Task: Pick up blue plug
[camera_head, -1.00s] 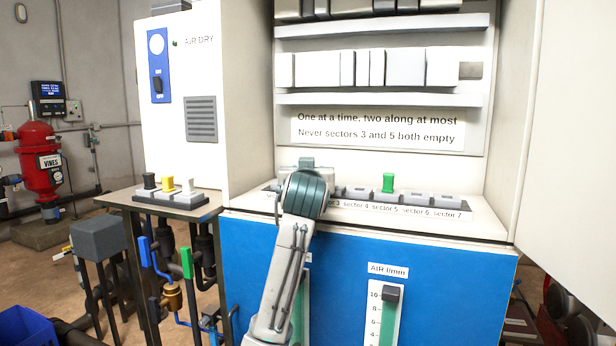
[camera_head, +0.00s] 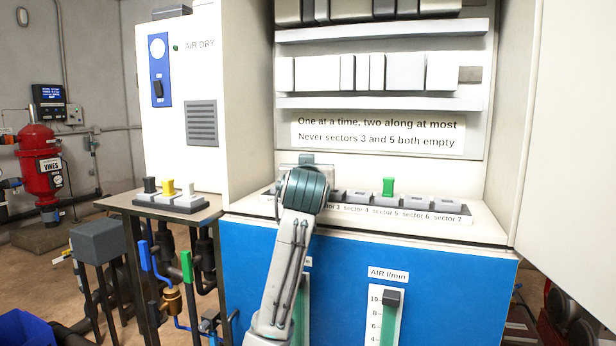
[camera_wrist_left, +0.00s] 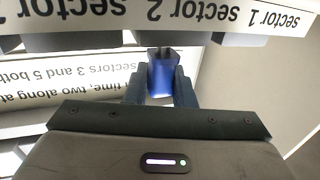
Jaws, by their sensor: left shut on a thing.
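The blue plug (camera_wrist_left: 161,80) shows in the left wrist view between the two fingers of my left gripper (camera_wrist_left: 160,92), which is shut on it. Its darker end points toward the sector 1 and sector 2 labels. I cannot tell how far it is clear of the sockets. In the head view my left arm reaches up to the left part of the sector row (camera_head: 415,203); its wrist (camera_head: 303,188) hides the fingers, the plug and the sockets there. My right gripper is not in view.
A green plug (camera_head: 388,187) stands in the sector 5 socket. A side table (camera_head: 150,209) at left carries a block with black, yellow and white plugs. Cabinet walls flank the row, and a shelf (camera_head: 380,102) and rule sign (camera_head: 378,132) are above it.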

